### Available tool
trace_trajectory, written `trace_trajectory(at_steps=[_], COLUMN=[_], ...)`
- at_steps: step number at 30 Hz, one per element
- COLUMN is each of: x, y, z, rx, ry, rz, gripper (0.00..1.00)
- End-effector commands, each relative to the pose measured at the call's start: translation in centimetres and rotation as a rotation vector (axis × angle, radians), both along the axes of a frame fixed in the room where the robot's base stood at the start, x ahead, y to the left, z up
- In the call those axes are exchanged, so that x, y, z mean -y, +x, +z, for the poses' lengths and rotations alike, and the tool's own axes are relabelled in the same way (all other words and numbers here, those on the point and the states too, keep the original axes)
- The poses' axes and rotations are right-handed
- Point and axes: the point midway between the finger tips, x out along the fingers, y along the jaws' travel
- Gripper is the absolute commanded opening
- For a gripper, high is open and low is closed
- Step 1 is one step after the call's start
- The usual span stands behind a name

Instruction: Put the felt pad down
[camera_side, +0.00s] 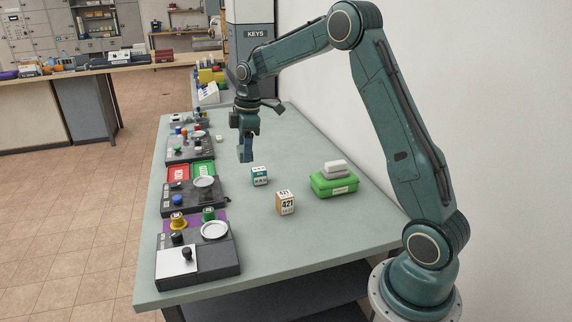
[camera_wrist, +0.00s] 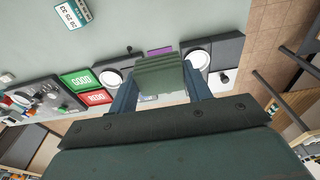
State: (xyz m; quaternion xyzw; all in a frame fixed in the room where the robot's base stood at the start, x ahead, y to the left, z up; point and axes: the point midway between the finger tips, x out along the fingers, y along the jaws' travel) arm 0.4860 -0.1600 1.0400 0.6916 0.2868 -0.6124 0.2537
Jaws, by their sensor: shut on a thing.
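My gripper (camera_side: 245,150) is above the far half of the table, pointing down. In the wrist view its two fingers are shut on a dull green pad (camera_wrist: 160,72) with ridged-looking layers, which I take to be the felt pad. In the side view the pad is small and hard to tell from the fingers. It appears held clear of the table top (camera_side: 300,235), though the exact height is hard to judge.
A teal-and-white cube (camera_side: 259,175), an orange-and-white cube (camera_side: 286,203) and a green box (camera_side: 335,184) with a white block on top stand on the table. Black devices and red and green trays (camera_side: 203,171) line the left edge. The table's middle has free room.

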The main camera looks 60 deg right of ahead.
Motion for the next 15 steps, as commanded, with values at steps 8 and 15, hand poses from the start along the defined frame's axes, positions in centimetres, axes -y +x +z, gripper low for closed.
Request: trace_trajectory(at_steps=[8, 15], x=[1.4, 1.7], y=[-6.0, -11.8], z=[0.7, 0.7], rx=[0.001, 0.001], ry=[0.0, 0.0], rz=[-0.005, -0.004], gripper=[0.27, 0.27])
